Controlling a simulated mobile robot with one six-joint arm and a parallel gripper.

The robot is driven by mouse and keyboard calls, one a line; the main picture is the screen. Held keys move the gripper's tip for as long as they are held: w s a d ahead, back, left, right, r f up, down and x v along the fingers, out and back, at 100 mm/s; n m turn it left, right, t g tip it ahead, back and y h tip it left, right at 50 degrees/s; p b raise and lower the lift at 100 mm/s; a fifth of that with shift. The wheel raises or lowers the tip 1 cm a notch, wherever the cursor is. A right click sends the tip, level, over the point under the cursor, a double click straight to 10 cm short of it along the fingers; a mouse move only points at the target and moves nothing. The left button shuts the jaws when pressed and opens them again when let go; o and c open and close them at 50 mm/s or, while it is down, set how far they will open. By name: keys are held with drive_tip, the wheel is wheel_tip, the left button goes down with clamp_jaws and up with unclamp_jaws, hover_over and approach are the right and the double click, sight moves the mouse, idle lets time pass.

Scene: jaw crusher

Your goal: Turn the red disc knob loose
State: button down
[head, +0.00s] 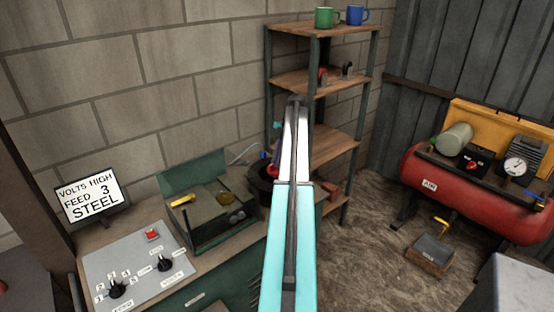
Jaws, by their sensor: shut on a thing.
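I cannot make out the red disc knob for certain. My turquoise and white arm rises through the middle of the head view and blocks what lies behind it. A dark round body (262,183) shows just left of my arm, at the right end of the bench, with a small reddish patch beside it, partly covered. My gripper cannot be made out; it seems hidden behind the arm.
A control panel (135,272) with two black knobs and a red button (152,234) is at lower left, below a sign (90,198). A shelf rack (320,80) stands behind. A red air tank (450,197) is at right. Open floor lies between.

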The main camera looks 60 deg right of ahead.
drive_tip(key=shift+s+a+f+p, duration=0.15)
drive_tip(key=shift+f+p, duration=0.1)
drive_tip(key=shift+p, duration=0.45)
drive_tip(key=c, duration=1.8)
unclamp_jaws()
drive_tip(key=shift+o, duration=0.6)
drive_tip(key=shift+r, duration=0.15)
drive_tip(key=shift+r, duration=0.15)
